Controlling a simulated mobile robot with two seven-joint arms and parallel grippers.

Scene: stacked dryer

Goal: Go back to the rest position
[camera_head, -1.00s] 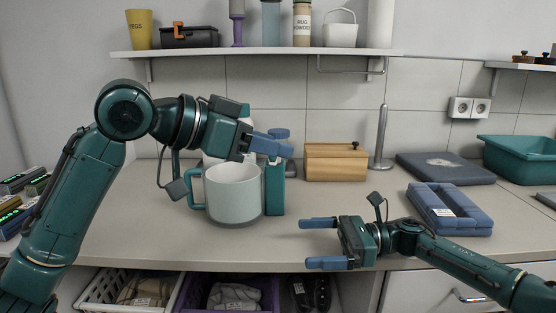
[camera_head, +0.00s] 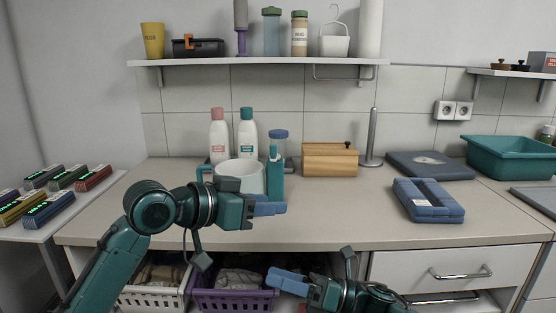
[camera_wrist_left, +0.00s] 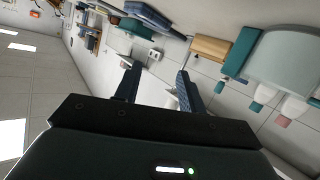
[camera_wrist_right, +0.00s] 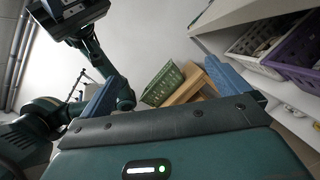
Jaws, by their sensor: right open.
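My left gripper (camera_head: 268,205) is in front of the counter (camera_head: 330,225), just before a white jug (camera_head: 238,175). In the left wrist view its two fingers (camera_wrist_left: 158,88) stand apart with nothing held between them. The left arm partly hides the jug and the counter's left part.
A purple basket (camera_head: 235,299) and a white basket (camera_head: 150,298) sit under the counter, close to my right gripper. A wooden box (camera_head: 330,160), a teal bottle (camera_head: 275,175), a blue folded item (camera_head: 428,201) and a teal tub (camera_head: 510,157) stand on the counter. Its front middle is clear.

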